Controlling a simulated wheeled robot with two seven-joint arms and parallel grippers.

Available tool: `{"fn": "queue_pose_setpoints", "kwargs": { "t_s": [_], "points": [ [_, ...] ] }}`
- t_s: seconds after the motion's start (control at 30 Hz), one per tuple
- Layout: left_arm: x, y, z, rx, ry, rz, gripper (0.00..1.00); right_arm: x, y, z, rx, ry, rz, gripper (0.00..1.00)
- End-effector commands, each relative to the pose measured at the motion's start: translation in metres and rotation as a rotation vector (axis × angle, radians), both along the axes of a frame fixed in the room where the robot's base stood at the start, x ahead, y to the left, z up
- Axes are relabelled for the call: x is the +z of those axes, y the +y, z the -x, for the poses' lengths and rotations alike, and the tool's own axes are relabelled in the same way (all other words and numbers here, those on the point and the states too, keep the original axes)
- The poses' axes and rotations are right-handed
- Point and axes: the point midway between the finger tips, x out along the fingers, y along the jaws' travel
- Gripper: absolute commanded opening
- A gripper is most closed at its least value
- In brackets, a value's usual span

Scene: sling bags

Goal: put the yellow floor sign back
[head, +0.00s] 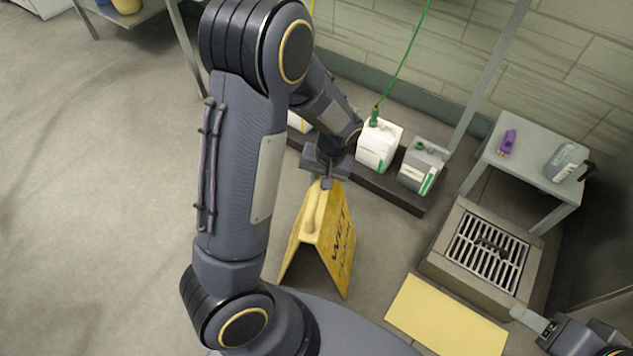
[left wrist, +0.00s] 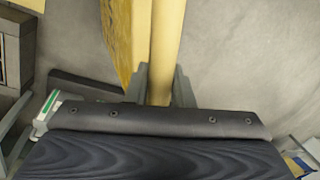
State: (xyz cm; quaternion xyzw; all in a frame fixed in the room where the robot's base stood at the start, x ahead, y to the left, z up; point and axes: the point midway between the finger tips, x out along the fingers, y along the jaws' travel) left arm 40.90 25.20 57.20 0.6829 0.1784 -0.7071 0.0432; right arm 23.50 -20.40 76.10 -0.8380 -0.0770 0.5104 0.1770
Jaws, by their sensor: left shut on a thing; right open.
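My right gripper (head: 535,322) is at the lower right of the head view, open and apart from the sign. A flat yellow rectangle (head: 445,318) lies on the floor right of the sign.
A dark low platform (head: 405,200) behind the sign bears a white jug (head: 378,147) and a grey jug (head: 422,168). A floor drain grate (head: 487,255) and a small grey table (head: 530,150) with a purple item (head: 508,141) stand at right. The floor at left is clear.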

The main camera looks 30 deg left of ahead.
Motion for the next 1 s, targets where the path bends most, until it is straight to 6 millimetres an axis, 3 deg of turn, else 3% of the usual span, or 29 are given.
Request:
{"fn": "queue_pose_setpoints", "kwargs": {
  "t_s": [0.07,0.47,0.5,0.63,1.0],
  "points": [
    [-0.0134,-0.0022,0.0011,-0.002,-0.001,0.001,0.0,-0.0129,0.0,0.0002,0.0,0.001,0.0,0.48],
    [-0.0149,-0.0023,0.001,-0.001,-0.002,0.0,0.0,-0.0132,-0.0001,0.0,0.0,0.0,0.0,0.48],
    [-0.014,-0.0023,0.0015,-0.001,-0.001,0.001,0.26,-0.012,0.0,0.0,0.0,0.0,0.0,0.48],
    [-0.014,-0.0022,0.0015,-0.001,-0.001,0.001,0.43,-0.0119,0.0,0.0001,0.0,0.0,0.0,0.48],
    [-0.0064,-0.003,0.001,-0.001,-0.002,0.001,0.43,-0.0073,-0.0001,0.0001,0.0,0.0,0.0,0.48]
  ]
}}
